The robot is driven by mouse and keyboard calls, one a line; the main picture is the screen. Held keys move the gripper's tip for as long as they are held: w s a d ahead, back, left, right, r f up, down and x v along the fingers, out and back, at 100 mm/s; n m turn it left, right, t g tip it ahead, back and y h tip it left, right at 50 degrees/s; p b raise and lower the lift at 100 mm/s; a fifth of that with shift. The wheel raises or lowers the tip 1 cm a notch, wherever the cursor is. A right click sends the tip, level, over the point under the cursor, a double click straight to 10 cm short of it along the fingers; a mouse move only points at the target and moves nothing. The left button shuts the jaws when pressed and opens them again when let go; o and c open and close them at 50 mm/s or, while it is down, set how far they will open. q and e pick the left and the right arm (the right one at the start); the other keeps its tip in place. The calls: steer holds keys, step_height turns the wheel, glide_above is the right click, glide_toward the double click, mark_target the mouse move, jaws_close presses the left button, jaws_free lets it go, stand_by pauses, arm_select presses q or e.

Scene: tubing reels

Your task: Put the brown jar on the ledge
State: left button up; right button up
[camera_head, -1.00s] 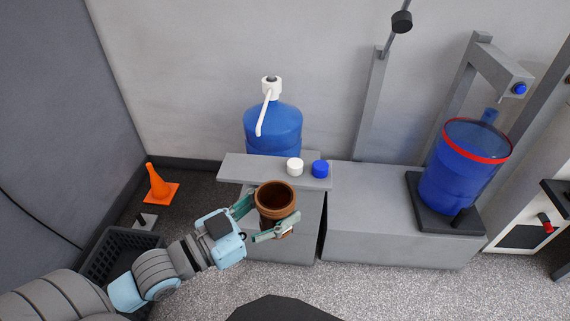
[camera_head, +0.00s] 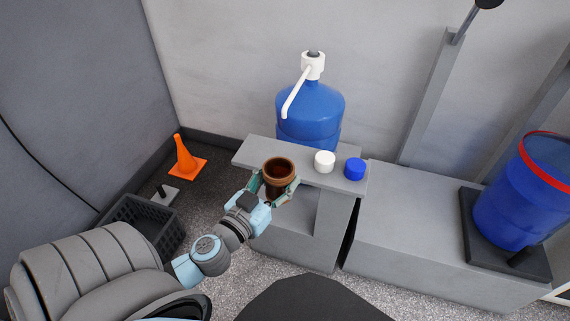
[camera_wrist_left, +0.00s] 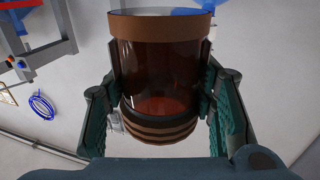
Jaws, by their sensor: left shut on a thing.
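The brown jar (camera_head: 279,171) is a see-through brown cylinder with a lighter rim, upright and open at the top. My left gripper (camera_head: 273,186) is shut on its sides; in the left wrist view the jar (camera_wrist_left: 158,75) sits between the two green-padded fingers. The ledge (camera_head: 256,153) is a grey slab in front of the blue bottle. The jar overlaps the ledge's front edge in the head view; I cannot tell whether it touches. My right gripper is not in view.
A white cap (camera_head: 324,161) and a blue cap (camera_head: 354,168) stand on the ledge's right part. Behind is a blue bottle (camera_head: 310,112) with a white pump. An orange cone (camera_head: 184,158) and a black crate (camera_head: 150,222) stand at left. A blue drum (camera_head: 510,210) is at right.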

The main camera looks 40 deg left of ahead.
arm_select(q)
steer(key=a+f+n+g+y+b, duration=0.1)
steer(key=a+f+n+y+b, duration=0.25)
steer(key=a, duration=0.25)
steer(key=shift+m+y, duration=0.35)
steer(key=x, duration=1.6)
steer(key=shift+w+d+r, duration=0.15)
steer(key=shift+r, duration=0.05)
steer(key=f+b, duration=0.2)
steer(key=f, duration=0.1)
steer(key=shift+w+f+b, duration=0.25)
steer(key=shift+w+b, duration=0.1)
steer(key=shift+w, duration=0.05)
steer(key=shift+f, duration=0.15)
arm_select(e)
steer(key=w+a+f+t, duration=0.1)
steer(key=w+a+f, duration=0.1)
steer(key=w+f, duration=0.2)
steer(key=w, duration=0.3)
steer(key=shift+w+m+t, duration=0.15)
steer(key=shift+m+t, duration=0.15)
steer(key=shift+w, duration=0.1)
arm_select(q)
steer(key=o, duration=1.1)
steer(key=shift+o, duration=0.2)
